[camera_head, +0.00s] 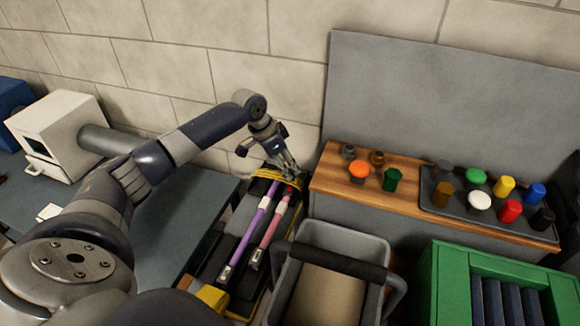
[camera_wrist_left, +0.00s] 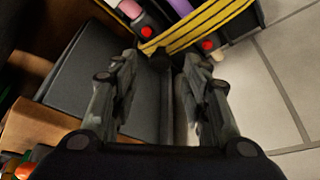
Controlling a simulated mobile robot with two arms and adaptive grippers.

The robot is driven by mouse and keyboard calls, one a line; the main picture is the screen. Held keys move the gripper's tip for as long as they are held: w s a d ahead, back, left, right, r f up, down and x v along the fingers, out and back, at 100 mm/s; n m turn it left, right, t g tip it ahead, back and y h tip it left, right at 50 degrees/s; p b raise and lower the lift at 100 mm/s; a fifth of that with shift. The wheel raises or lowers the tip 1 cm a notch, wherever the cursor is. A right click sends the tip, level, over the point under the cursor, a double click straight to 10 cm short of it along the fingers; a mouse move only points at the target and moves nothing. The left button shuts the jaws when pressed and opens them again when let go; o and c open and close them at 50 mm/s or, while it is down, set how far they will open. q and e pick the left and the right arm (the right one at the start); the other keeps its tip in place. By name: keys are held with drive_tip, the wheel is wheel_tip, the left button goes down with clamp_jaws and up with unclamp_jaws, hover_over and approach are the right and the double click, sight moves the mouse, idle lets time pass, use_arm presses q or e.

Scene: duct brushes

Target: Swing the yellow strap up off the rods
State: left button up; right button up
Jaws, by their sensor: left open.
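The yellow strap (camera_head: 262,174) lies across the far ends of a purple rod (camera_head: 258,218) and a pink rod (camera_head: 271,231), which rest in a dark holder. In the left wrist view the strap (camera_wrist_left: 212,25) is a striped yellow band over the rods, near red buttons. My left gripper (camera_head: 287,170) is at the strap's right end, pointing down. In the left wrist view its fingers (camera_wrist_left: 160,62) are apart, with the strap just beyond the tips. I cannot tell whether they touch it. My right gripper is out of view.
A grey bin (camera_head: 342,240) with a dark handle stands right of the rods. A wooden bench (camera_head: 330,182) holds jars and a tray (camera_head: 433,203) of coloured caps. A green crate (camera_head: 436,282) is at lower right. A white box (camera_head: 58,130) sits on the left table.

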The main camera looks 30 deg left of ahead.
sight(292, 172)
use_arm(q)
drive_tip(key=shift+x, duration=1.5)
drive_tip(key=shift+c, duration=0.4)
clamp_jaws()
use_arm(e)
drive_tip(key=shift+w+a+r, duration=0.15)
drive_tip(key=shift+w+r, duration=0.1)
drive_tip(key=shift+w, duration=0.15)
